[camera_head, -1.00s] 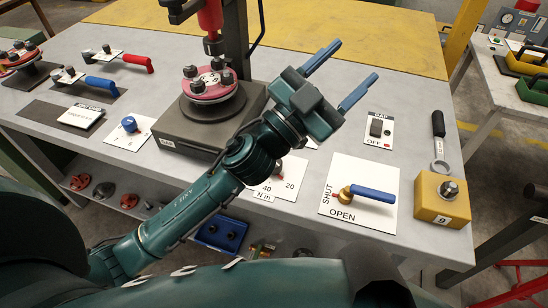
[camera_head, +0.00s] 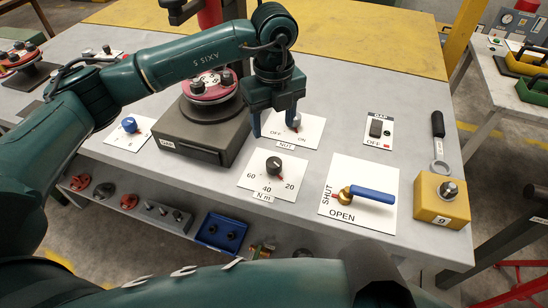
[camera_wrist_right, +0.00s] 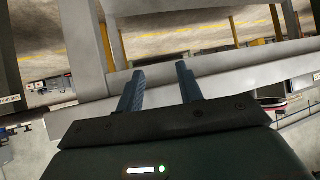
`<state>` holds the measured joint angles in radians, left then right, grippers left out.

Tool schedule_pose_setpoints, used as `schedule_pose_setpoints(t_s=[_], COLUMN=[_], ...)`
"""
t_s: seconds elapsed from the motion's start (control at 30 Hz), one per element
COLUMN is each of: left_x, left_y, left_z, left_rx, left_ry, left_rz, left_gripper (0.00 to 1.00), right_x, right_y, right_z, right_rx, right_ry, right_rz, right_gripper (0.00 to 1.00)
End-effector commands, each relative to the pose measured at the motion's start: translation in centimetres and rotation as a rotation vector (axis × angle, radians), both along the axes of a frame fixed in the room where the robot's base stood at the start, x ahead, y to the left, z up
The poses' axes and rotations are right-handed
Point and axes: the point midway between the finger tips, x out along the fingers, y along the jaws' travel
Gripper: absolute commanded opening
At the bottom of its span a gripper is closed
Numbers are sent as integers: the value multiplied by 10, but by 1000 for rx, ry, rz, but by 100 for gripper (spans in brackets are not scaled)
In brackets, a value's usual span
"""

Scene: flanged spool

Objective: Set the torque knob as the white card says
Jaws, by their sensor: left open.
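The torque knob (camera_head: 274,165) is black and sits on a white panel (camera_head: 257,181) marked 60, 40, 20 and N m; its exact pointing is too small to tell. My left gripper (camera_head: 274,121) is open, fingers down, over the NUT panel (camera_head: 308,134) behind the torque panel. Its right finger is close to the small knob (camera_head: 297,122) there; I cannot tell whether they touch. The white card is hidden behind my left arm. My right gripper (camera_wrist_right: 160,88) shows in the right wrist view, open and empty, away from the torque knob.
A blue-handled valve (camera_head: 370,195) on a SHUT/OPEN panel lies right of the torque panel. A dark base with a red flanged spool (camera_head: 208,88) stands behind left. A blue knob (camera_head: 129,124) is at left.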

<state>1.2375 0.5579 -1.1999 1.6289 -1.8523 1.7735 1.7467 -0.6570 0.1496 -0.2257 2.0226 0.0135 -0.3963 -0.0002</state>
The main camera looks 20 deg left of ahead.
Motion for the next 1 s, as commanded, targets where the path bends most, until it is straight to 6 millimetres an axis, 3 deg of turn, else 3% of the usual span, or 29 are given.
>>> schedule_pose_setpoints(t_s=[0.53,0.73,1.0], left_x=[-2,-1,-1], left_y=[-1,-2,-2], left_z=[-103,-120,-122], left_rx=[-5,-7,-7], left_ry=[6,3,3], left_rz=[-5,-5,-6], left_gripper=[57,57,57], right_x=[-10,-11,-8], right_y=[-6,-5,-6], right_z=[1,-2,0], right_rx=[-14,-9,-10], right_ry=[43,53,46], right_rz=[-14,-22,-23], right_gripper=[36,36,36])
